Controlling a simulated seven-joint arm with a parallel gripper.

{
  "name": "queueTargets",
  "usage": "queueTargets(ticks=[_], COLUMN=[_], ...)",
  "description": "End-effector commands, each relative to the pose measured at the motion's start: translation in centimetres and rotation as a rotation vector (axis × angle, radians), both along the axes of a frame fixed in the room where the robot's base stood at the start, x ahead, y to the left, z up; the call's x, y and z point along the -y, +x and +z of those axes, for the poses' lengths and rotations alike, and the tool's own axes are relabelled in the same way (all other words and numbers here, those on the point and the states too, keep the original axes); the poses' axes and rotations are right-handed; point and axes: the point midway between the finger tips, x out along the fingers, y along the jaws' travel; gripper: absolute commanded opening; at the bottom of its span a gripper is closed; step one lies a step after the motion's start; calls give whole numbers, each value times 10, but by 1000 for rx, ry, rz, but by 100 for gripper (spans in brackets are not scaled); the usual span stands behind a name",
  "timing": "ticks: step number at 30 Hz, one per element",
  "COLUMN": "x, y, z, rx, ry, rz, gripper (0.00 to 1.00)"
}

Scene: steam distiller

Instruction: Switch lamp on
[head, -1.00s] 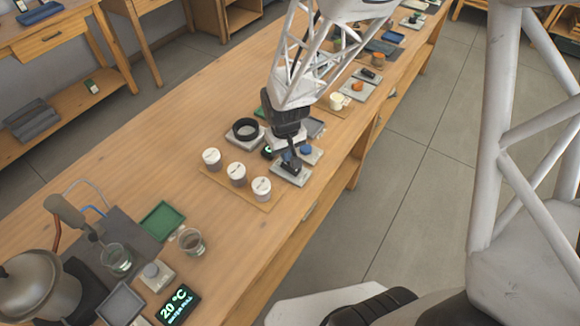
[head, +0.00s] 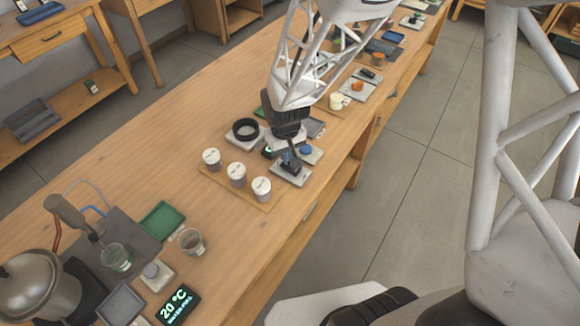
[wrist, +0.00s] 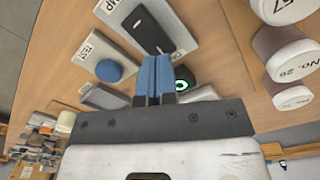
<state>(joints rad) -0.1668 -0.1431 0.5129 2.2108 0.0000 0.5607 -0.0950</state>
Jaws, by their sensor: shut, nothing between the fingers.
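In the wrist view, a pale plate (wrist: 182,21) has lettering that ends in "MP", with a dark switch (wrist: 147,30) on it. My gripper (wrist: 152,62) has its blue fingers shut together with nothing between them. Its tips overlap the near end of the switch; I cannot tell whether they touch it. In the head view my gripper (head: 288,155) points down at the dark switch (head: 292,166) on its pale plate (head: 290,178), partly covering it. I cannot make out a lit lamp.
A plate marked "TEST" with a blue button (wrist: 109,71) lies beside the switch plate. A green-glowing round thing (wrist: 184,77) is close by the fingers. Several white-topped jars (head: 237,174) and a black ring (head: 245,129) stand left of my gripper.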

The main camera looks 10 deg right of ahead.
Motion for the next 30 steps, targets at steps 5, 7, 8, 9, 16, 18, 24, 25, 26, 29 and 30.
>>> queueTargets(ticks=[5,7,8,9,16,18,24,25,26,29,30], x=[0,0,0,0,0,0,0,0,0,0,0], y=[0,0,0,0,0,0,0,0,0,0,0], z=[-2,-3,-3,-3,-6,-7,-9,-9,-10,-11,-11], rx=[0,0,-1,-1,-1,-1,-1,-1,-1,-1,-1], ry=[0,0,0,0,0,0,0,0,0,0,0], rz=[0,0,0,0,0,0,0,0,0,0,0], gripper=[0,0,0,0,0,0,0,0,0,0,0])
